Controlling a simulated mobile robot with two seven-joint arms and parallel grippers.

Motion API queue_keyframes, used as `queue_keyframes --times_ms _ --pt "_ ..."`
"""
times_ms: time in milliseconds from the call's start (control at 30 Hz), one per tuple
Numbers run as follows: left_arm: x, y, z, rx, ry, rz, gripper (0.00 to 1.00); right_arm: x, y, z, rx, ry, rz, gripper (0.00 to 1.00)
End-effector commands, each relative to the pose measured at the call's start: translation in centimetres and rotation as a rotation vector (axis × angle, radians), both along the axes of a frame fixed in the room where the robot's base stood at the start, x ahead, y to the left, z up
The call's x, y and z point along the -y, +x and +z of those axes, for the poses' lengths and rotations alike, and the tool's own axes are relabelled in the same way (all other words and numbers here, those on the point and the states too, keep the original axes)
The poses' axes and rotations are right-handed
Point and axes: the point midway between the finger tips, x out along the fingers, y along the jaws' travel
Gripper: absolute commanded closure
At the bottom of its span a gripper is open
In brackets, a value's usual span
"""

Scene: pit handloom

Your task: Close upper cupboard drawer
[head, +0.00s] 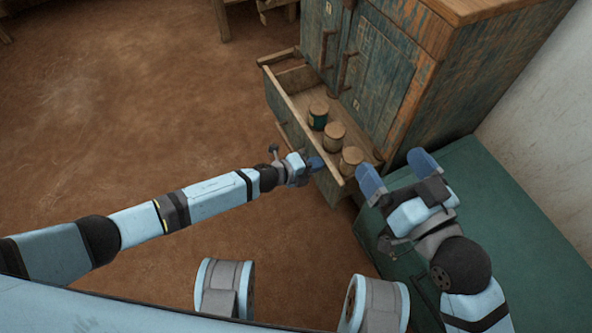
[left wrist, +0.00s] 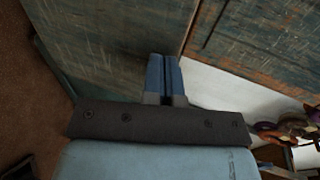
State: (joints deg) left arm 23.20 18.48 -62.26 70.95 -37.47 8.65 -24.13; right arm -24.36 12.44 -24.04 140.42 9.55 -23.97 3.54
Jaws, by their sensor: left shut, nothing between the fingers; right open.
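The upper drawer (head: 295,108) of the worn blue-green cupboard (head: 380,75) is pulled out in the head view. Three small round containers with tan tops stand in it, one of them (head: 335,131) in the middle of the row. My left gripper (head: 316,163) is shut and empty, at the outer side of the drawer front near its near end; whether it touches is unclear. It also shows in the left wrist view (left wrist: 164,78), with blue fingers together in front of weathered boards. My right gripper (head: 397,172) is open and empty, by the drawer's near right corner.
A green chest or bench top (head: 510,220) lies at the right under my right arm, beside a pale wall (head: 545,100). Cupboard doors with handles stand above the drawer. Bare brown floor (head: 130,110) is open at the left. Wooden furniture legs show at the top.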

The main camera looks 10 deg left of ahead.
Motion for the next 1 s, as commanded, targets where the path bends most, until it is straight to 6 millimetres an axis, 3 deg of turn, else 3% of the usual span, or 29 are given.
queue_keyframes --times_ms 200,500,733,1000 --pt "5.2 3.5 -0.1 0.002 -0.001 -0.001 1.00 -0.2 -0.1 -1.3 -0.028 -0.004 0.006 0.00" --pt "10.5 7.1 -0.2 0.001 0.000 0.000 1.00 -0.3 -0.1 -3.6 -0.093 -0.052 0.036 0.00" --pt "12.6 8.5 -0.2 0.000 0.000 0.001 1.00 0.0 0.4 -3.4 -0.040 -0.083 0.032 0.00" --pt "13.3 9.1 0.0 0.000 0.000 0.002 1.00 0.1 0.6 -3.2 -0.020 -0.095 0.029 0.00"
